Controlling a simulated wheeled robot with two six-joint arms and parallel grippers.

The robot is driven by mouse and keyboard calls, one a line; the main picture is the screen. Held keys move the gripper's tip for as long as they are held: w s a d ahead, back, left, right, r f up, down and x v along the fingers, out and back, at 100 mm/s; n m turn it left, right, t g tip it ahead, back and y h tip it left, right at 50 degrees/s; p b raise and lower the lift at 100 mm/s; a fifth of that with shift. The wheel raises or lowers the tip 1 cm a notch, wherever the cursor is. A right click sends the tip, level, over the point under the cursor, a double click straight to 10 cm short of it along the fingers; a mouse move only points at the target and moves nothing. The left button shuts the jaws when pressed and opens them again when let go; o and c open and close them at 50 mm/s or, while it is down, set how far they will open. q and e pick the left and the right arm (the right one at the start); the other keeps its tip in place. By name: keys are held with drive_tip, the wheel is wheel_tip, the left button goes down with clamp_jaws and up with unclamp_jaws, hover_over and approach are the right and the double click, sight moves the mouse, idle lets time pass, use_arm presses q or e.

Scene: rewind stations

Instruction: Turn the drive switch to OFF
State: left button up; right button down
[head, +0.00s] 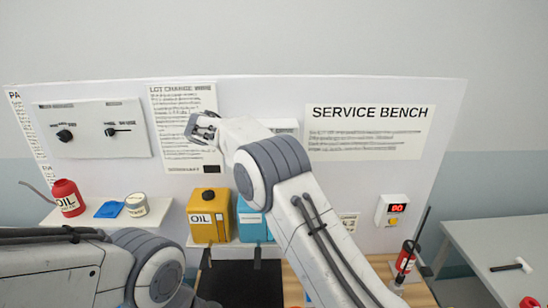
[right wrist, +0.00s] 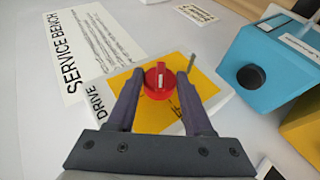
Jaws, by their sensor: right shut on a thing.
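In the right wrist view, the drive switch (right wrist: 159,80) is a round red knob with a white pointer mark. It sits on a yellow plate (right wrist: 150,119) on a white panel lettered DRIVE. The white mark points toward the top of that picture. My right gripper (right wrist: 158,83) is shut on the knob, one finger on each side. Lettering on the plate beside the knob is partly covered by a finger and hard to read. In the head view, my right arm covers the switch. My left gripper is outside the frames; only my left arm shows.
The SERVICE BENCH sign (head: 370,131) is on the backboard. A yellow oil can (head: 208,217) and a blue can (head: 250,222) stand close to my right arm. A panel with two black switches (head: 93,129) is at left. A red numeric display (head: 397,208) is at right.

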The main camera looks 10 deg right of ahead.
drive_tip(key=h, duration=0.1)
drive_tip(key=n+h+b, duration=0.1)
drive_tip(key=h, duration=0.1)
drive_tip(key=shift+a+f, duration=0.2)
drive_tip(key=shift+f, duration=0.2)
drive_tip(key=h+b, duration=0.2)
drive_tip(key=shift+f+n+h, duration=0.15)
drive_tip(key=shift+n+h, duration=0.15)
drive_tip(key=shift+n, duration=0.1)
drive_tip(key=shift+h+b, duration=0.5)
drive_tip(key=shift+n, duration=0.3)
drive_tip(key=shift+c, duration=1.5)
unclamp_jaws()
